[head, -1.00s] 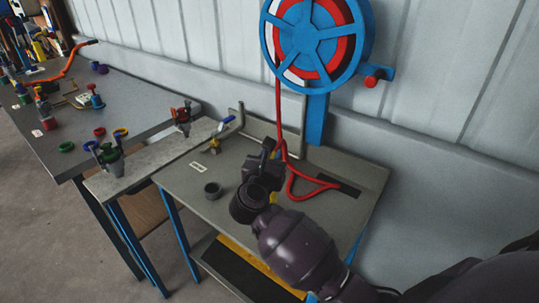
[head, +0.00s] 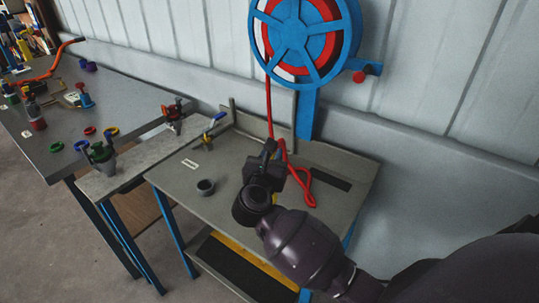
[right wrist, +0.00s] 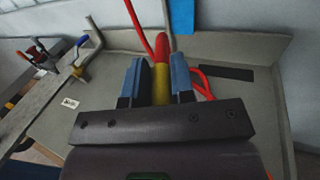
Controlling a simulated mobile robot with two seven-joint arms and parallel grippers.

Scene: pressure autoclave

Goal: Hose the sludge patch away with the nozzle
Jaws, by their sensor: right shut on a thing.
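My right gripper (head: 266,162) is above the small grey table, its fingers partly hidden by the wrist in the head view. In the right wrist view its blue-padded fingers (right wrist: 157,82) are shut on the nozzle (right wrist: 161,84), a yellow body with a red part at its far end. The nozzle points away from the wrist. A red hose (head: 307,188) hangs from the reel and loops beside the gripper. A flat dark rectangular strip (head: 327,178) lies at the table's back right; I cannot tell if it is the sludge patch. My left gripper is out of view.
The blue reel (head: 304,38) is mounted above the table (head: 225,158). A longer bench (head: 60,115) with coloured parts stands further left.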

